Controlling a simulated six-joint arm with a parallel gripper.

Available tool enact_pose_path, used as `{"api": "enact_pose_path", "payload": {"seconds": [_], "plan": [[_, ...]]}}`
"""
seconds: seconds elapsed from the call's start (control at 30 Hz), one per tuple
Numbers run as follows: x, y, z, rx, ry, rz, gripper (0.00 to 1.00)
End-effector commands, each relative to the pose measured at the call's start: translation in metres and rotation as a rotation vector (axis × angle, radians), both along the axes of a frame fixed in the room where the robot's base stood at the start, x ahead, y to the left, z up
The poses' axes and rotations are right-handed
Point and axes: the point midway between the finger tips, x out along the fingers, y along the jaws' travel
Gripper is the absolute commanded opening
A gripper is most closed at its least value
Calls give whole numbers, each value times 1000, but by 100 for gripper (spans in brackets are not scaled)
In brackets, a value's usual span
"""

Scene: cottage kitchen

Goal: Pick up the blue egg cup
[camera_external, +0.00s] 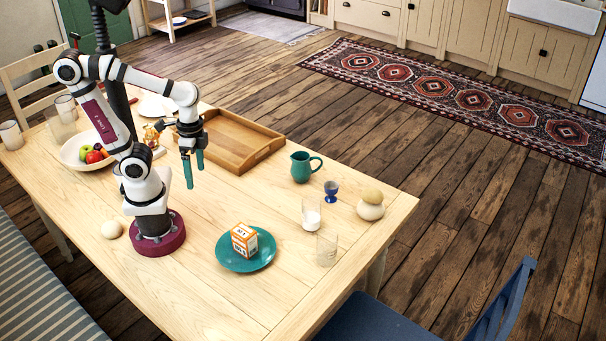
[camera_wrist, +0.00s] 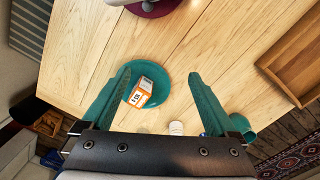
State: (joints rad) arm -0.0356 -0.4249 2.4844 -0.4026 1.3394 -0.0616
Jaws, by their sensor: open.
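The blue egg cup (camera_external: 331,190) stands upright on the wooden table, right of the green jug (camera_external: 301,167) and left of a round lidded pot (camera_external: 371,205). My gripper (camera_external: 194,171) is open and empty, with its green fingers pointing down above the table, well to the left of the egg cup. In the wrist view the open fingers (camera_wrist: 158,85) spread apart with nothing held between them.
A teal plate (camera_external: 228,257) with an orange and white box (camera_external: 244,240) is at the front. A wooden tray (camera_external: 262,154) lies behind my gripper. The table between tray and plate is clear.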

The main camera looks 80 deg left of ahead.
Motion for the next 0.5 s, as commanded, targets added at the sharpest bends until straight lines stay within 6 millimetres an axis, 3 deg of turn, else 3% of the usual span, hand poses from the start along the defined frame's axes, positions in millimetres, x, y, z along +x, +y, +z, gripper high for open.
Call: {"api": "enact_pose_path", "payload": {"seconds": [0.07, 0.1, 0.17, 0.2, 0.27, 0.3, 0.33, 0.4, 0.5], "plan": [[46, -36, -3, -213, 49, 316, 93], [83, -54, -3, -348, 78, 536, 93], [148, -67, -5, -546, 135, 891, 93], [195, -65, -11, -673, 178, 1140, 93], [262, -44, -25, -853, 254, 1512, 93], [301, -21, -39, -961, 303, 1745, 93], [326, -2, -51, -1038, 340, 1906, 93], [366, 45, -81, -1185, 416, 2224, 93], [391, 94, -116, -1325, 493, 2509, 93]]}}
